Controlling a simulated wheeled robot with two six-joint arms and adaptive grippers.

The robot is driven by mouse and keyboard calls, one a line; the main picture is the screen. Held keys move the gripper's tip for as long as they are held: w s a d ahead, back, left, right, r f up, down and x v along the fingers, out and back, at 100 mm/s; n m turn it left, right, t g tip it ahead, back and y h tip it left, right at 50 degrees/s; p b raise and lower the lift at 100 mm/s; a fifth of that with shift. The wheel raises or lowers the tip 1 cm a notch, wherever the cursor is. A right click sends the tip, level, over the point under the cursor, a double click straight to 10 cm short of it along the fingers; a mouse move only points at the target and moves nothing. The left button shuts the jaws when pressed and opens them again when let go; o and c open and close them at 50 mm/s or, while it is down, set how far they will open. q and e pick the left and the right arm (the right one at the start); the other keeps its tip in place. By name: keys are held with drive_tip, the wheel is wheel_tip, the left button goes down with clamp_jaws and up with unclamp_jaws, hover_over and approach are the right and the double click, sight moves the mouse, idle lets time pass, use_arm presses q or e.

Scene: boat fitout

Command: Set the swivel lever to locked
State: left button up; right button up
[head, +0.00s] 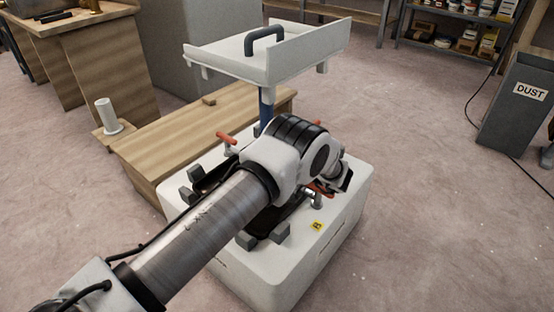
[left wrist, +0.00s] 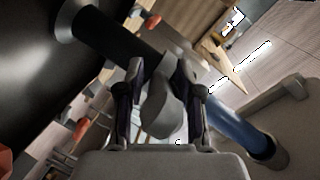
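A pedestal with a white seat-like top (head: 225,58) stands on a white block (head: 340,225). Its post (head: 266,105) is blue below the top. An orange-red handle (head: 226,138) shows at the pedestal's left, and a second orange-red part (head: 322,188) shows beside my left arm. I cannot tell which is the swivel lever, or its setting. My left gripper (left wrist: 161,65) shows in the left wrist view, with fingers apart on either side of a grey rounded piece (left wrist: 163,110) by the post. Whether they press on it is unclear. My right gripper is out of view.
A wooden bench (head: 200,125) stands close behind the block. A white cylinder (head: 108,116) stands at its left end. A grey dust bin (head: 515,105) and a stocked shelf (head: 455,40) are at the right. The floor right of the block is clear.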

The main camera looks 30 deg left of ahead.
use_arm(q)
drive_tip(key=shift+d, duration=0.1)
drive_tip(key=v, duration=1.1)
drive_tip(key=shift+d, duration=0.4)
